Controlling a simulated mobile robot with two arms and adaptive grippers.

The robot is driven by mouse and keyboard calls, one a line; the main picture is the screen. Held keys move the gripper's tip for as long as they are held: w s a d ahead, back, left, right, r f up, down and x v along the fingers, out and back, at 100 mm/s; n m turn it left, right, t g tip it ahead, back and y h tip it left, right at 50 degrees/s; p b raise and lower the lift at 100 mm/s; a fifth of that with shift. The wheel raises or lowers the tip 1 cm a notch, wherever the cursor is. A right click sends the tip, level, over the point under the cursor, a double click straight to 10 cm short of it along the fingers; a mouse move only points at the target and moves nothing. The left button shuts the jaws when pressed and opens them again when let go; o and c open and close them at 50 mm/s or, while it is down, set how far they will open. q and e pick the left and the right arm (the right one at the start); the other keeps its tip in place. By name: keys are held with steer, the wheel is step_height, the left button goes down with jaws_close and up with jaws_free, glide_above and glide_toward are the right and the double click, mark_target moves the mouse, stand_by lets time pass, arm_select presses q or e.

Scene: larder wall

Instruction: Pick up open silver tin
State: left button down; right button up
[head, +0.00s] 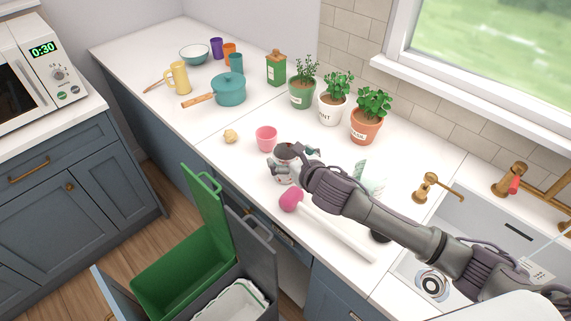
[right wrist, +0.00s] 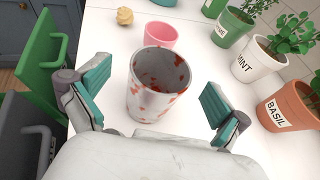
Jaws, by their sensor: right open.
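The open silver tin (right wrist: 158,82) stands upright on the white counter, with red stains on its inside and outside. In the head view the tin (head: 284,156) is partly hidden by my right gripper (head: 298,166). In the right wrist view the right gripper (right wrist: 158,108) is open, one teal-padded finger on each side of the tin, with gaps between pads and tin. My left gripper is not in view.
A pink cup (head: 266,138) stands close behind the tin. A pink-headed tool (head: 291,199) with a white handle lies in front. Potted herbs (head: 367,125) line the back. An open green bin (head: 184,262) is below the counter edge.

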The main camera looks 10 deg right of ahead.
mark_target(281, 149)
steer(key=shift+p+x, duration=0.65)
steer(key=shift+x, duration=2.1)
steer(key=shift+d, duration=0.1)
steer(key=shift+s, duration=0.1)
steer(key=c, duration=1.2)
